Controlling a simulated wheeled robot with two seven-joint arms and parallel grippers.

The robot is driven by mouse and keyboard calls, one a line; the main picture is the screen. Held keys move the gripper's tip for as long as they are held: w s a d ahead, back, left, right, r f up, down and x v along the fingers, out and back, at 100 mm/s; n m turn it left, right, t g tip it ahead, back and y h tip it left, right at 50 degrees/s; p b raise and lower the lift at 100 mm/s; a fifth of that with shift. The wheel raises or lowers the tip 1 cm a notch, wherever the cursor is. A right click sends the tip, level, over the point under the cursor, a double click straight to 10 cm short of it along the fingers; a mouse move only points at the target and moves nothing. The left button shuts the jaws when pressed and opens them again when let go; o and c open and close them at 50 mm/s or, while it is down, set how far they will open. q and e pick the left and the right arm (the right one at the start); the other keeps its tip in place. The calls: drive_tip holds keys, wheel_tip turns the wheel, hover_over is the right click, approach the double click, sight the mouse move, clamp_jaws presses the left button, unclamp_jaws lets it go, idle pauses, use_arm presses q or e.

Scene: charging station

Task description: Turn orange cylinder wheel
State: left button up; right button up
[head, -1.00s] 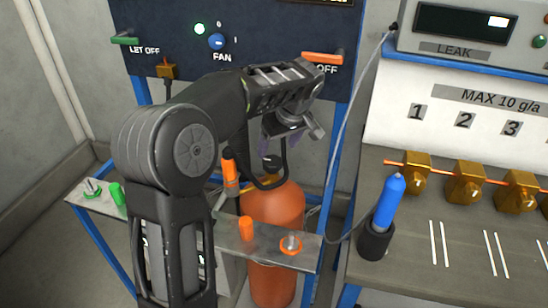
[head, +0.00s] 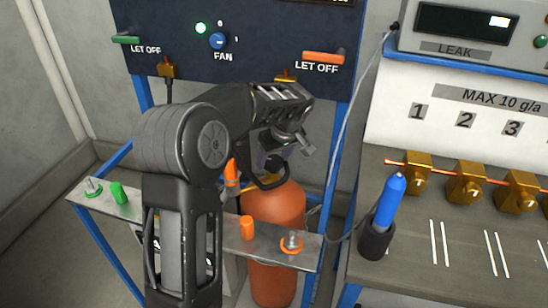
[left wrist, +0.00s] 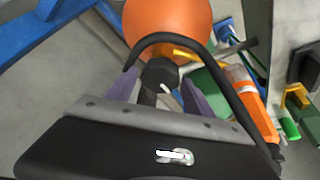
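The orange cylinder (head: 273,207) stands upright behind the grey shelf in the head view. Its rounded body shows at the top of the left wrist view (left wrist: 168,22). Its top and wheel are mostly hidden by my left gripper (head: 272,160) in the head view. In the left wrist view my left gripper (left wrist: 160,95) has its purple fingers apart. A dark round part (left wrist: 160,73) shows between them, close to the cylinder; I cannot tell whether it is the wheel or whether the fingers touch it. My right gripper is in neither view.
The grey shelf (head: 268,250) carries orange and green caps and connectors. An orange-handled tool (head: 231,173) stands beside the cylinder. A dark panel (head: 262,62) with an orange lever (head: 323,58) rises behind. A bench with a blue bottle (head: 388,203) is at right.

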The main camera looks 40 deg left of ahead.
use_arm(q)
drive_tip(key=c, duration=1)
drive_tip(key=shift+c, duration=0.2)
drive_tip(key=shift+m, duration=0.3)
drive_tip(key=m+t+h+b, duration=0.1)
drive_tip(key=m, duration=0.2)
drive_tip(key=shift+s+a, duration=0.1)
drive_tip(key=m+h, duration=0.1)
drive_tip(key=m, duration=0.1)
drive_tip(key=m+t, duration=0.1)
drive_tip(key=m, duration=0.2)
drive_tip(key=shift+s+a+m+h, duration=0.1)
drive_tip(key=shift+m+h, duration=0.2)
drive_tip(key=shift+h, duration=0.1)
drive_tip(key=m+h, duration=0.1)
drive_tip(key=m, duration=0.3)
drive_tip(key=shift+a+m+t+h+p, duration=0.15)
drive_tip(key=shift+m+t+h+p, duration=0.15)
drive_tip(key=shift+h, duration=0.1)
drive_tip(key=m+h, duration=0.1)
drive_tip(key=m, duration=0.3)
drive_tip(key=shift+a+h, duration=0.1)
drive_tip(key=shift+h, duration=0.2)
